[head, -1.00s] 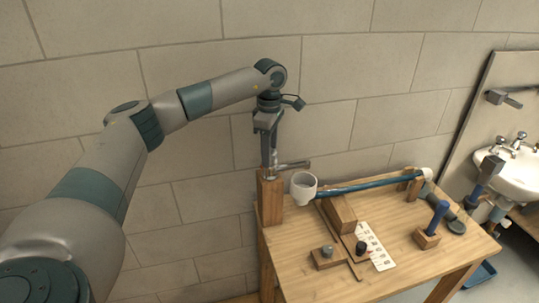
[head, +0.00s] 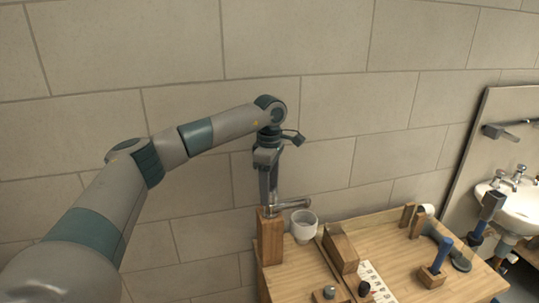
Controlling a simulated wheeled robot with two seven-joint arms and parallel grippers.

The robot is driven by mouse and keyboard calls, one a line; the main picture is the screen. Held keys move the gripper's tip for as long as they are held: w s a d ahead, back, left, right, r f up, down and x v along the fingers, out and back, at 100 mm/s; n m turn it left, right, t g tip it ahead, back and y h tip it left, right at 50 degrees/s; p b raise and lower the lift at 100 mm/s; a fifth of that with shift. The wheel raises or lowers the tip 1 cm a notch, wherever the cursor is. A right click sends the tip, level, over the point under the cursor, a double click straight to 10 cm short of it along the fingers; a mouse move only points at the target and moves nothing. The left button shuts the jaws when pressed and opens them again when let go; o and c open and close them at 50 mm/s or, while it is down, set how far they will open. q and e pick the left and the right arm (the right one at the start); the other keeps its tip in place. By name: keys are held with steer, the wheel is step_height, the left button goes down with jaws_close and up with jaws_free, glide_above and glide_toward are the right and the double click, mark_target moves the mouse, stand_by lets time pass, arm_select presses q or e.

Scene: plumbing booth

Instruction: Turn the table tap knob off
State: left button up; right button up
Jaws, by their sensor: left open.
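The table tap stands on a wooden post (head: 270,242) at the left end of the table. Its metal spout (head: 292,204) points right, above a white cup (head: 303,224). My left gripper (head: 268,196) points down over the top of the tap, with its jaws open. The tap knob is hidden by the gripper or too small to make out, and I cannot tell whether the fingers touch it. My right gripper is not in view.
The wooden table (head: 384,235) holds a wooden block (head: 342,250), a labelled white strip (head: 378,283), a black knob (head: 364,288) and a blue handle (head: 442,250) in a small block. A white sink (head: 511,201) stands at the right. A stone-block wall (head: 330,100) rises behind.

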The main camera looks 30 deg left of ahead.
arm_select(q)
step_height(320, 180, up, 5)
steer(key=shift+r+b, duration=0.1)
steer(key=shift+b, duration=0.7)
step_height(320, 180, up, 4)
steer(key=shift+f+b, duration=0.2)
steer(key=shift+b, duration=0.2)
step_height(320, 180, up, 8)
steer(key=shift+b, duration=0.3)
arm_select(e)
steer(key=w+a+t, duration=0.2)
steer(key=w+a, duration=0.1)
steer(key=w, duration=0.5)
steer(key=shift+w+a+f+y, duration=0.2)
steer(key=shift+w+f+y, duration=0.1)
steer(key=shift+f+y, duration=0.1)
arm_select(q)
steer(key=shift+f, duration=0.1)
